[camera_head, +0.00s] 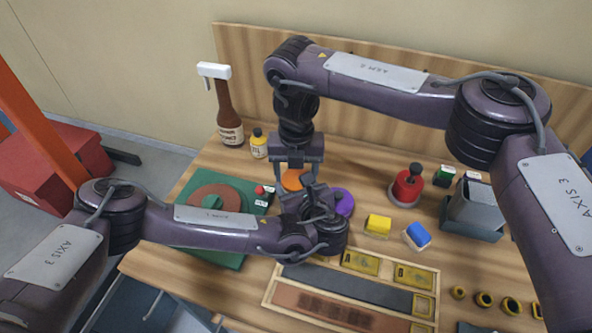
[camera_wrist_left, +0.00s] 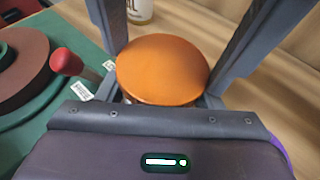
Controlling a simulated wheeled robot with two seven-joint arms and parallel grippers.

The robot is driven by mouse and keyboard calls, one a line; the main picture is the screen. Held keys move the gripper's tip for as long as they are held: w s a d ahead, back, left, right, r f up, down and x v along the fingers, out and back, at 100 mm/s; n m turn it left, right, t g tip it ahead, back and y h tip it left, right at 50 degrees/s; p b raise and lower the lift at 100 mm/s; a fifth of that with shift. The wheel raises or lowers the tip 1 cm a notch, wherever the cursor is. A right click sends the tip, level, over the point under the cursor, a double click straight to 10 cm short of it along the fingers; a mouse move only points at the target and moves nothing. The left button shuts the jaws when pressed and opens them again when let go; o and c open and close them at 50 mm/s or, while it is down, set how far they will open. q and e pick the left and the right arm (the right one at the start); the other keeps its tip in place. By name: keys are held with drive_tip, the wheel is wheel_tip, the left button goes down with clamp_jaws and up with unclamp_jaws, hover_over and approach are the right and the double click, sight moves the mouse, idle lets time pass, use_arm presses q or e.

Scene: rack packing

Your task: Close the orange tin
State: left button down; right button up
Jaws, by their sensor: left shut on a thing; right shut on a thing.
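The orange tin (camera_head: 291,180) stands near the middle of the table, mostly hidden between my two grippers. Its round orange lid (camera_wrist_left: 162,69) fills the middle of the left wrist view and looks level; the body below is almost hidden. My left gripper (camera_head: 297,192) comes in low from the front, with its fingers on either side of the tin below the lid, shut on the tin. My right gripper (camera_head: 292,172) points down from above, its two fingers straddling the lid, shut on it. I cannot tell whether the lid is fully seated.
A purple round thing (camera_head: 344,203) is close right of the left gripper. A green board (camera_head: 183,197) with a brown disc lies left. A yellow bottle (camera_head: 259,144) and brown bottle (camera_head: 229,115) stand behind. Yellow (camera_head: 378,225) and blue (camera_head: 417,236) blocks and a wooden tray (camera_head: 268,298) lie right and in front.

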drive_tip(key=m, duration=0.3)
drive_tip(key=shift+a, duration=0.1)
drive_tip(key=o, duration=1.1)
drive_tip(key=shift+r, duration=2.3)
drive_tip(key=shift+c, duration=0.5)
